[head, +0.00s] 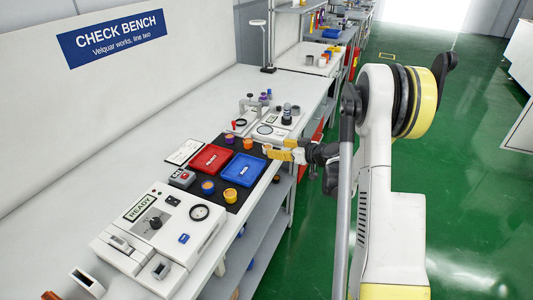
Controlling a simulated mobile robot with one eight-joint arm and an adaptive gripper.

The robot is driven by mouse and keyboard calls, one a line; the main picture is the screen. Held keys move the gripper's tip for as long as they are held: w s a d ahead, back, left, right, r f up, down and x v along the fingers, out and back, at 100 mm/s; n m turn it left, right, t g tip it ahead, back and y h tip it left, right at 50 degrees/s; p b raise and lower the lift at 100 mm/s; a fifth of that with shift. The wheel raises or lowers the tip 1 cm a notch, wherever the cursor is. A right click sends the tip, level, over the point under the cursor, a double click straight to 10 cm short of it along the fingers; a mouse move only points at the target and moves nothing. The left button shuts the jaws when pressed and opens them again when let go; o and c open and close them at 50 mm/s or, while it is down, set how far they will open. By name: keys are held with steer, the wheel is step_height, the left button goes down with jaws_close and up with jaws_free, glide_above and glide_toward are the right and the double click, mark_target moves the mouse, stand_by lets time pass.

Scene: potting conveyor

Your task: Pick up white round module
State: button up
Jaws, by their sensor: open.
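My gripper (268,150) reaches in from the right at the front edge of the bench, with its yellow fingers pointing left. It is open, and I see nothing held between the fingers. I cannot clearly pick out a white round module; the pieces are small here. The orange one at the back is closest to the fingertips. The fingers may hide something behind them.
A red tray (211,160) and a blue tray (243,170) lie on the mat. A white tester reading READY (160,240) stands in front. Another white device with a dark cylinder (287,110) stands behind the gripper. The bench (215,95) is clear at the back left.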

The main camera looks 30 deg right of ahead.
mark_target(265, 146)
steer(key=b+x, duration=0.3)
steer(key=x, duration=0.4)
steer(key=shift+a, duration=0.15)
steer(key=shift+r, duration=0.15)
steer(key=c, duration=1.3)
